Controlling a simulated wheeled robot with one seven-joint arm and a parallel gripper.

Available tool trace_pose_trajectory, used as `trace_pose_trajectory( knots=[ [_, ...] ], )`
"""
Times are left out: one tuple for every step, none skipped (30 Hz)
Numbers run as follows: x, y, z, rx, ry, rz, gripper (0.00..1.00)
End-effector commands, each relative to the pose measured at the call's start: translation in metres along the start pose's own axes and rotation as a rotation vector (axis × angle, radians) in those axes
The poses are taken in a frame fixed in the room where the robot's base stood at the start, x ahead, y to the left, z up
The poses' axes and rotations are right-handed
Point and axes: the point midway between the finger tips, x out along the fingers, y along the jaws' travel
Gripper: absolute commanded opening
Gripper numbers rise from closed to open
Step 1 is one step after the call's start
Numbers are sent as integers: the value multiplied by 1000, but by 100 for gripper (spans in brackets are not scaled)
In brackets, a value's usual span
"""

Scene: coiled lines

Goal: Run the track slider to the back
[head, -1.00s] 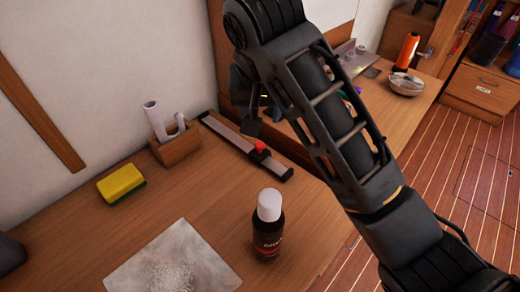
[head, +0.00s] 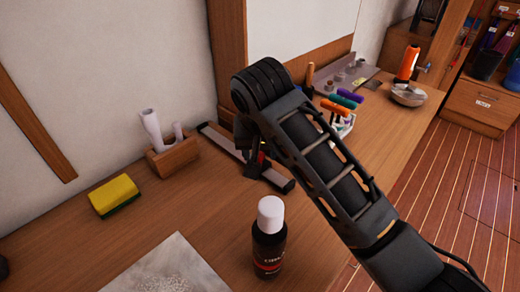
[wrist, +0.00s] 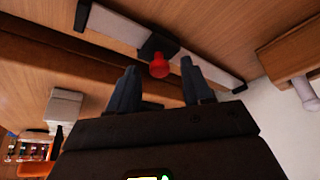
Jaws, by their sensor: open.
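The track (head: 222,139) is a flat grey rail with dark ends, lying on the wooden bench near the wall. In the wrist view the rail (wrist: 117,30) crosses the top, and its black slider block (wrist: 157,46) sits partway along it with a red knob (wrist: 160,68). In the head view the slider is in the nearer part of the rail, mostly hidden by my gripper (head: 256,170). In the wrist view my gripper (wrist: 160,72) is open, its fingers on either side of the knob; I cannot tell whether they touch it.
A wooden holder (head: 173,157) with white pieces stands left of the rail. A yellow sponge (head: 115,195) lies further left. A black bottle with a white cap (head: 269,240) stands in front. A rack of coloured-handled tools (head: 342,118) is beyond my arm.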

Motion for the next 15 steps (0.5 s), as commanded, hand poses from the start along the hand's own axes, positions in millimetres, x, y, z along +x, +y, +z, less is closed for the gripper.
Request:
trace_pose_trajectory(
  knots=[
    [1,0,0,0,0,0,50],
    [2,0,0,0,0,0,50],
    [2,0,0,0,0,0,50],
    [2,0,0,0,0,0,50],
    [2,0,0,0,0,0,50],
    [2,0,0,0,0,-1,50],
    [2,0,0,0,0,0,50],
    [1,0,0,0,0,0,49],
    [1,0,0,0,0,0,45],
    [1,0,0,0,0,0,42],
    [1,0,0,0,0,0,39],
    [1,0,0,0,0,0,35],
    [1,0,0,0,0,0,33],
    [1,0,0,0,0,0,30],
    [1,0,0,0,0,0,26]
  ],
)
